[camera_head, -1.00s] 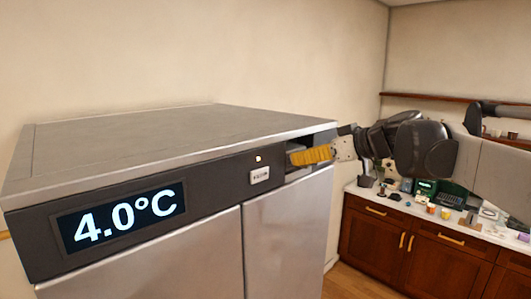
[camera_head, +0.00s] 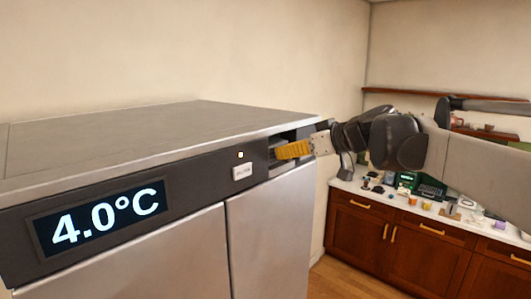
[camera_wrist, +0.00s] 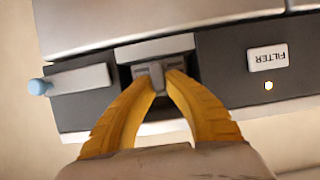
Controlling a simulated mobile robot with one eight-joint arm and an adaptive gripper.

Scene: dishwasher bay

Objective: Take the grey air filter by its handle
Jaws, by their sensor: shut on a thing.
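The grey air filter's handle (camera_wrist: 157,78) is a small grey tab in front of a dark slot in the cabinet's front panel, in the wrist view. My gripper (camera_wrist: 159,76) has yellow fingers and is shut on this handle, one finger on each side. The filter body is mostly hidden inside the slot and behind the fingers. In the head view my gripper (camera_head: 278,152) reaches in from the right to the slot at the panel's right end. The handle is hard to make out there.
A FILTER label (camera_wrist: 267,57) and a small lit lamp (camera_wrist: 268,86) sit beside the slot. A grey bar with a blue tip (camera_wrist: 37,87) is on its other side. The cabinet's display (camera_head: 103,216) reads 4.0°C. A cluttered counter (camera_head: 345,184) stands behind at right.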

